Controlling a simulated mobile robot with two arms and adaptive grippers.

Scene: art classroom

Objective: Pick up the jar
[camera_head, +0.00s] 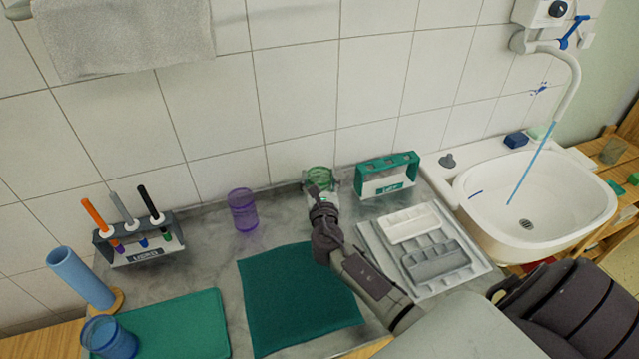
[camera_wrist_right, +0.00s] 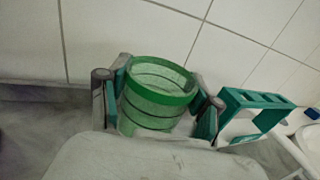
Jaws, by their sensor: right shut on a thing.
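In the head view my right gripper (camera_head: 322,196) partly hides the jar. I cannot tell whether the jar's base touches the counter. My left gripper is not in view.
A green holder (camera_head: 388,176) stands close to the jar's right. A purple cup (camera_head: 243,210) stands to its left. White and grey trays (camera_head: 414,224) lie right of my forearm, by the sink (camera_head: 530,235). A green mat (camera_head: 295,300) lies in front.

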